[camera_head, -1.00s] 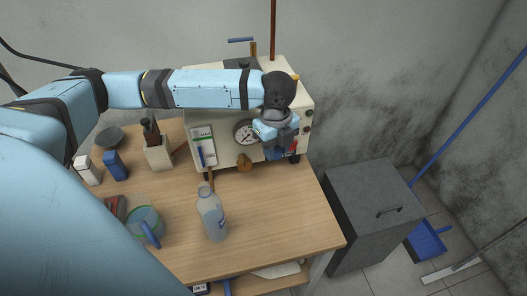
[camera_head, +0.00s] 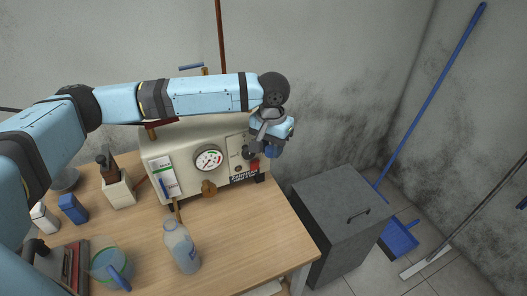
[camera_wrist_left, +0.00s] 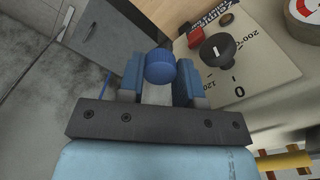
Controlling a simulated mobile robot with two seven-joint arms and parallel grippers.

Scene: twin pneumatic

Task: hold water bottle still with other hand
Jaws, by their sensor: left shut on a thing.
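The clear water bottle (camera_head: 182,250) stands upright on the wooden table (camera_head: 240,240), below and to the left of my left gripper, well apart from it. Its neck looks uncapped. My left gripper (camera_head: 273,147) is up in front of the right end of the beige machine. In the left wrist view it is shut on a ribbed blue cap (camera_wrist_left: 160,67), held between its two blue fingers. My right gripper is not in view.
The beige machine (camera_head: 219,187) with a gauge and knobs stands at the table's back. A grey cabinet (camera_head: 337,220) stands to the right. The table's front right is clear.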

